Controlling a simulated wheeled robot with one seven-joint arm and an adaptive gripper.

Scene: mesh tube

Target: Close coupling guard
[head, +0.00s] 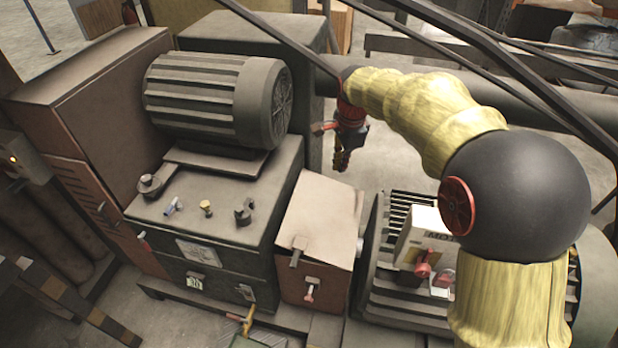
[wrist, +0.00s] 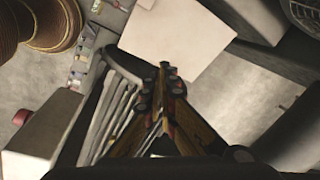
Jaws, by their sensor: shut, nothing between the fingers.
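The coupling guard appears to be the brown box with a pale, sloping cover (head: 320,215) in the middle of the head view, beside the motor's base. I cannot tell whether the cover is fully down. In the wrist view the pale panel (wrist: 180,38) lies beyond my fingertips. My gripper (head: 341,162) is shut and empty, pointing down behind and above the guard's far right side. Its fingertips also show in the wrist view (wrist: 168,75).
A ribbed motor (head: 205,98) stands on the cabinet at left. A ribbed machine with a white switch box (head: 418,238) and red knob stands right of the guard. A large pipe (head: 490,105) and dark bars cross above. Bare floor shows behind my gripper.

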